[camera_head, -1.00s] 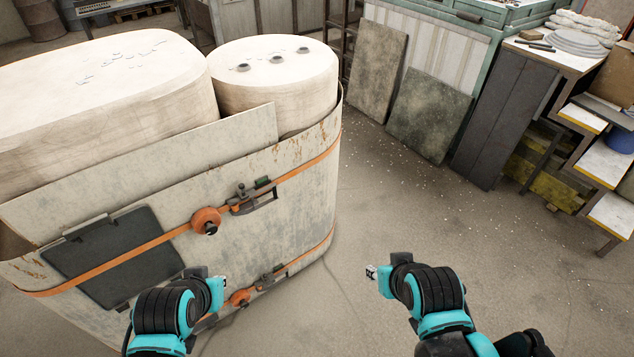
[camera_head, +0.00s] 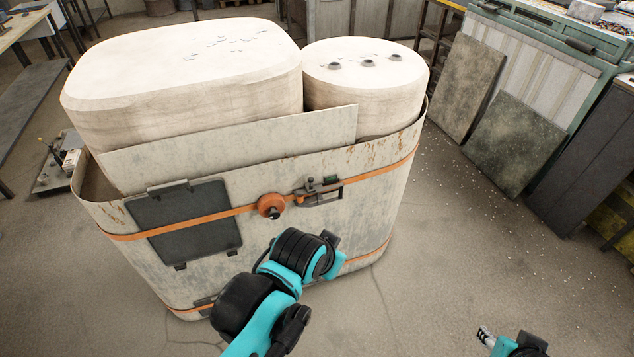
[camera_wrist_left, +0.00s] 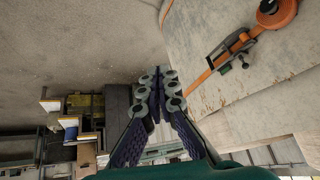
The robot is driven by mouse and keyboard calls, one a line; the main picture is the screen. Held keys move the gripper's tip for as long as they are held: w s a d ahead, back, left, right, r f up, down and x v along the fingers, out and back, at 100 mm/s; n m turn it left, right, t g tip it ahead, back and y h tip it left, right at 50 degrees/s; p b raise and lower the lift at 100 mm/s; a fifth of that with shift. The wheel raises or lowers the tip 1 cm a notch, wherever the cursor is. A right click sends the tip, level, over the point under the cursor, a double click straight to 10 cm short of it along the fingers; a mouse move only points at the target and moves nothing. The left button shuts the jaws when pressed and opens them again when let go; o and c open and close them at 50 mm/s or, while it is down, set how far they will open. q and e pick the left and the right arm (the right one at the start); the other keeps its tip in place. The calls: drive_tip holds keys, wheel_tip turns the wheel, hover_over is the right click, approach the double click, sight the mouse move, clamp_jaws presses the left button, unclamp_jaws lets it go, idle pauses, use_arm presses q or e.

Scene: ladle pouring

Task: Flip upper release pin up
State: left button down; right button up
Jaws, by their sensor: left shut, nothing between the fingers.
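The upper release latch (camera_head: 320,192) is a small metal buckle with a pin and a green part on the upper orange strap. It also shows in the left wrist view (camera_wrist_left: 231,53), at upper right. The pin's exact position is too small to tell. My left gripper (camera_head: 333,243) is below the latch, apart from it, in front of the shell; its fingers are partly hidden. In the left wrist view it is shut and empty (camera_wrist_left: 160,76). My right gripper (camera_head: 486,335) is at the lower right, far from the latch, too small to read.
An orange strap reel (camera_head: 271,206) sits left of the latch. A dark panel (camera_head: 185,222) hangs on the worn shell (camera_head: 228,160), which holds pale blocks. A lower strap (camera_head: 367,259) lies behind my left arm. Open floor (camera_head: 455,245) is at the right.

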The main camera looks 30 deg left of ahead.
use_arm(q)
drive_tip(key=w+a+r+m+g+p, duration=0.1)
drive_tip(key=w+a+r+m+p, duration=0.25)
drive_tip(key=w+r+m, duration=0.35)
drive_tip(key=m+g+y+p, duration=0.2)
drive_tip(key=m+g+p, duration=0.3)
drive_tip(key=m, duration=1.1)
approach(311, 184)
drive_tip(key=s+d+p, duration=0.1)
drive_tip(key=s+d, duration=0.2)
drive_tip(key=d, duration=0.2)
drive_tip(key=shift+d+r+t, duration=0.15)
drive_tip(key=shift+r+t, duration=0.05)
drive_tip(key=shift+t, duration=0.1)
drive_tip(key=shift+f, duration=0.1)
drive_tip(key=b+x, duration=0.3)
drive_tip(key=x, duration=0.7)
drive_tip(key=shift+w+a+r+b, duration=0.25)
drive_tip(key=shift+w+a+r, duration=0.1)
drive_tip(key=shift+a+r, duration=0.35)
drive_tip(key=shift+w+a+r+b, duration=0.2)
drive_tip(key=shift+w+a+r, duration=0.3)
drive_tip(key=shift+a, duration=0.35)
drive_tip(key=shift+s+r, duration=0.1)
